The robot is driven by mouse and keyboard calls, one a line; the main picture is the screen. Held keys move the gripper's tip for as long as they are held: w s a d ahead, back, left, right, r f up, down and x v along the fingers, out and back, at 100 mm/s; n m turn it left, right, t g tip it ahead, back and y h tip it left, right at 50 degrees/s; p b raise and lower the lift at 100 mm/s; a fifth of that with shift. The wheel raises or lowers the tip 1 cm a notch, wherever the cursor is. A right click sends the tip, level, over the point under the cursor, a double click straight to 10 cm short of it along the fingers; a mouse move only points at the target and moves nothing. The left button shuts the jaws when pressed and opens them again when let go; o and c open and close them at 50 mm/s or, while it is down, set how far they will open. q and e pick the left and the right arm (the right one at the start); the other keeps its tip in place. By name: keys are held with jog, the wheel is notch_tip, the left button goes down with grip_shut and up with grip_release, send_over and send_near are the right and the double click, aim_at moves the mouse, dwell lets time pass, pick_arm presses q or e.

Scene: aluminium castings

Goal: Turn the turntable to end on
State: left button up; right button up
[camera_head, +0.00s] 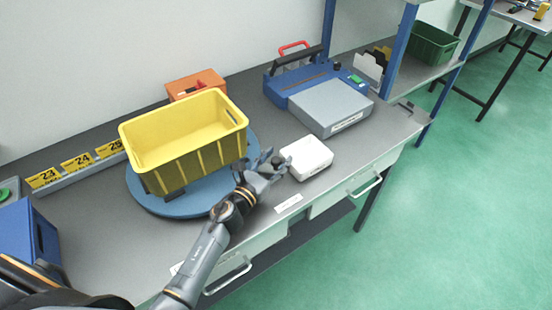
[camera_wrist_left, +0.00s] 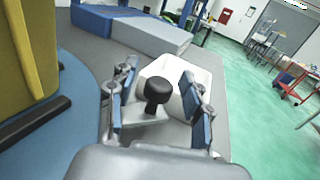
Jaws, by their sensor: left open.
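The turntable (camera_head: 175,205) is a round blue disc on the grey bench, and it also shows in the left wrist view (camera_wrist_left: 72,105). A yellow bin (camera_head: 190,165) sits on it and hides most of its top; the bin fills the left edge of the left wrist view (camera_wrist_left: 35,50). My left gripper (camera_head: 271,164) is open at the disc's right edge. In the left wrist view a black knob (camera_wrist_left: 157,90) on a light grey plate stands between the two open fingers (camera_wrist_left: 155,108). Contact with the knob cannot be told. My right gripper is not in view.
A white box (camera_head: 306,157) lies just right of my left gripper. A blue and grey device (camera_head: 320,95) stands behind it. An orange box (camera_head: 195,84) is behind the bin. Number labels 23, 24 and 25 (camera_head: 77,162) and a blue box (camera_head: 28,235) are at the left.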

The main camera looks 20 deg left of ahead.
pick_arm(q)
grip_shut()
jog(key=shift+s, duration=0.15)
